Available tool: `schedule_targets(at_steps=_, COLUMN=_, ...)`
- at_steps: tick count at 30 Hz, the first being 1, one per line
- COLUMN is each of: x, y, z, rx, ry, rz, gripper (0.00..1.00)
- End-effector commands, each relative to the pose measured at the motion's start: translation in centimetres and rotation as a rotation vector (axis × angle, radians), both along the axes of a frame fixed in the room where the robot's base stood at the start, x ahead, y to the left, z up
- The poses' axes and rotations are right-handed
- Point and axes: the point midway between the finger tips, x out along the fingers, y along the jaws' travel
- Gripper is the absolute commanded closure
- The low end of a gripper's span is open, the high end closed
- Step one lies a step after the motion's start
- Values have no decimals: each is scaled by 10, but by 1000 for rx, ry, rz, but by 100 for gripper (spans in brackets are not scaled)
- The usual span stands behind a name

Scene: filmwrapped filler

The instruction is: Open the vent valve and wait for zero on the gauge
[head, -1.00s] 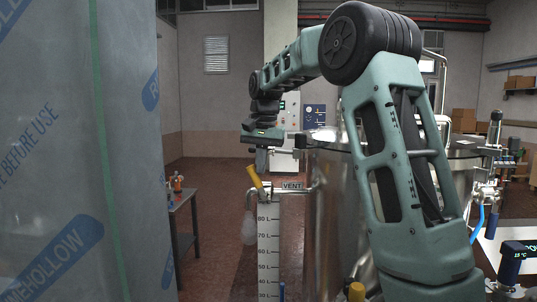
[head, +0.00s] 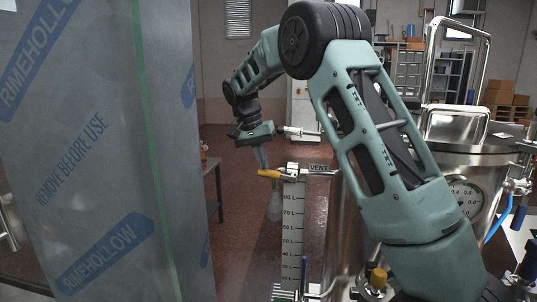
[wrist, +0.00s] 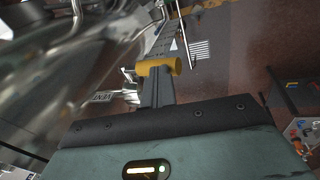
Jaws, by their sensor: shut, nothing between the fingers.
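The vent valve's yellow handle (head: 268,173) lies nearly level beside the VENT label (head: 318,168), at the top of the white litre scale (head: 293,215). My gripper (head: 262,162) is shut and empty, its fingertips at the handle and apparently touching it. In the wrist view the shut fingers (wrist: 158,88) end at the yellow handle (wrist: 158,67). The round gauge (head: 466,196) is on the steel tank (head: 475,158) at right. Its needle is too small to read surely.
A film-wrapped panel (head: 90,150) fills the left side. A dark side table (head: 213,185) stands behind it. Another yellow knob (head: 377,278) is low by my arm. Red floor is open between panel and scale.

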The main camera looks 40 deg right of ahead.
Motion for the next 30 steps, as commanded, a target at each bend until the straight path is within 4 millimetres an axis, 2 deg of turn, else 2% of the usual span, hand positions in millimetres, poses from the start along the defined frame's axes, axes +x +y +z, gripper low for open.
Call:
schedule_targets(at_steps=12, x=8, y=8, z=-21, rx=1, ry=-1, rz=1, gripper=100)
schedule_targets(at_steps=30, x=9, y=12, z=-30, rx=7, ry=7, rz=2, gripper=100)
